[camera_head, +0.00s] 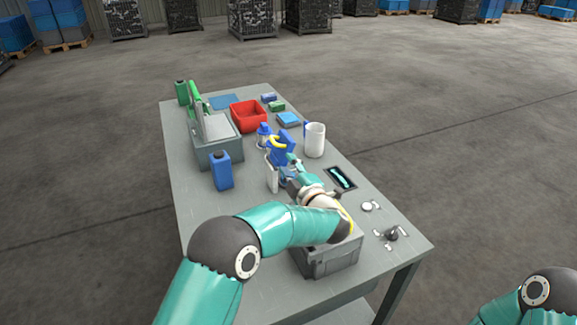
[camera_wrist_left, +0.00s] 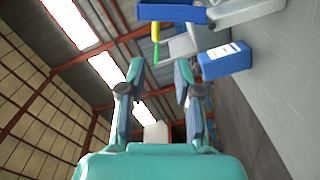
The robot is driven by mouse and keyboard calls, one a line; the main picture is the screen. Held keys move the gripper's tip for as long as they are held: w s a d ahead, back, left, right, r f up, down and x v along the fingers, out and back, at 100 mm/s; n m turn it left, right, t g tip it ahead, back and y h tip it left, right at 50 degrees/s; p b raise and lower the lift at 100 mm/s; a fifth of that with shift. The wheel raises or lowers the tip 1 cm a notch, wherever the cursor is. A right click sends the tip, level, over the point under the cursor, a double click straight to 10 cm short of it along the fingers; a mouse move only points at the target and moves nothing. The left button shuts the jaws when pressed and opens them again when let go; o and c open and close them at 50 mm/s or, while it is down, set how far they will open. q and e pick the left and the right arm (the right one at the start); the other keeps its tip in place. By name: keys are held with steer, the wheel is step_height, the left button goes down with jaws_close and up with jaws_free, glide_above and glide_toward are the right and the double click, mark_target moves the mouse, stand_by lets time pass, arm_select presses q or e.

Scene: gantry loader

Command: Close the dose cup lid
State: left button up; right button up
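I cannot tell for sure which object is the dose cup or its lid. A blue upright device (camera_head: 283,153) with a yellow curved part stands mid-table, with a white upright piece (camera_head: 272,176) at its front. My left gripper (camera_head: 293,164) is close to this device in the head view; contact cannot be told. In the left wrist view my left gripper (camera_wrist_left: 160,75) has its two fingers spread with nothing held between them. A blue part (camera_wrist_left: 170,12) and a yellow-green rod (camera_wrist_left: 156,40) show beyond the fingertips. My right gripper is out of view.
A white cylinder (camera_head: 315,140) stands right of the device. A blue canister (camera_head: 221,171), a grey box (camera_head: 216,153) with a raised lid and a red bin (camera_head: 247,115) stand left and behind. A grey case (camera_head: 330,263) is under my left forearm. Small metal parts (camera_head: 391,235) lie at right.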

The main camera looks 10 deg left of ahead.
mark_target(275, 148)
arm_select(q)
steer(key=shift+w+a, duration=0.1)
steer(key=shift+a, duration=0.1)
steer(key=shift+c, duration=1.3)
steer(key=a+t+h, duration=0.1)
steer(key=a, duration=0.2)
steer(key=w+a+r+t+h, duration=0.1)
steer(key=a+t+h, duration=0.1)
steer(key=a, duration=0.1)
steer(key=a+r+t+h+b, duration=0.1)
steer(key=a, duration=0.2)
steer(key=shift+w+a+t, duration=0.3)
steer(key=shift+w, duration=0.1)
jaws_close()
steer(key=s+a+f+m+h, duration=0.35)
steer(key=s+h, duration=0.25)
steer(key=h, duration=0.4)
steer(key=d+p+x, duration=0.1)
steer(key=d+x, duration=0.1)
steer(key=x, duration=1)
steer(key=shift+f+n+p, duration=0.35)
steer(key=shift+p, duration=0.05)
